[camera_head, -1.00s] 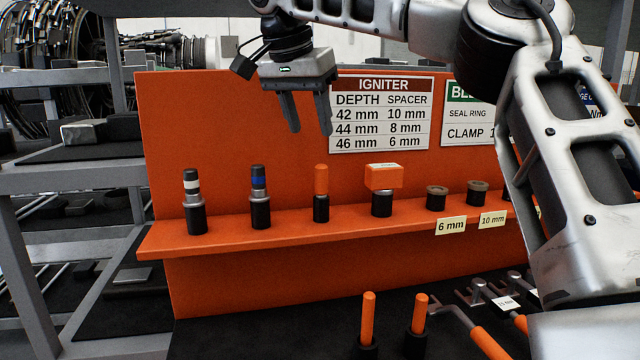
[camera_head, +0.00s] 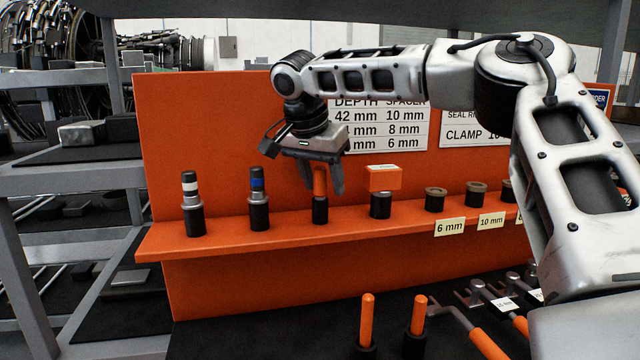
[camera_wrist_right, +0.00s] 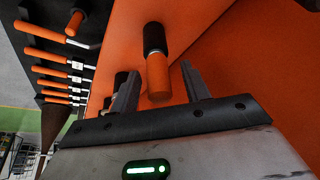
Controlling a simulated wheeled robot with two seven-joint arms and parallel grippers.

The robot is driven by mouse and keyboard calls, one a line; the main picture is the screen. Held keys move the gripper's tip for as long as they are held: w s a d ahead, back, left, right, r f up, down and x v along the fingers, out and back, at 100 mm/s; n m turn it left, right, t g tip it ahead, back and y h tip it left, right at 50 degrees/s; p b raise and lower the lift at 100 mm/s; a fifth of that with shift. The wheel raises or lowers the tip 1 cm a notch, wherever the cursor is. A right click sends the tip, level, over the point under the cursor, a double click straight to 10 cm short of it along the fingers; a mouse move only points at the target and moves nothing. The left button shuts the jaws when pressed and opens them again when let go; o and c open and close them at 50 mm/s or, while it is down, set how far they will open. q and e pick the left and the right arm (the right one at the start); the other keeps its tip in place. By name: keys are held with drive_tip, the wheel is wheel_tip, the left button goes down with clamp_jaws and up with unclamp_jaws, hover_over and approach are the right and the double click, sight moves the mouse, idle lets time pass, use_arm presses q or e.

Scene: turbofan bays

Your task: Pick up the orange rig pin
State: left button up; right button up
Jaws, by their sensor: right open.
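The orange rig pin (camera_head: 320,183) stands upright in a black holder (camera_head: 320,210) on the orange shelf, between the blue-banded tool and the orange block-topped item. My right gripper (camera_head: 323,187) is around the pin's top in the head view, with one finger on each side. In the right wrist view, the pin (camera_wrist_right: 158,75) lies between the two open fingers of the gripper (camera_wrist_right: 163,92), with a gap visible on the right side. The jaws are open and hold nothing. My left gripper is not in view.
A blue-banded tool (camera_head: 258,195) and a white-banded tool (camera_head: 190,200) stand left on the shelf (camera_head: 290,232). An orange block-topped item (camera_head: 383,180) stands close on the right. Two orange-handled pins (camera_head: 367,320) stand on the lower black surface.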

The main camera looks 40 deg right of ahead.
clamp_jaws()
drive_tip(key=shift+r, duration=0.1)
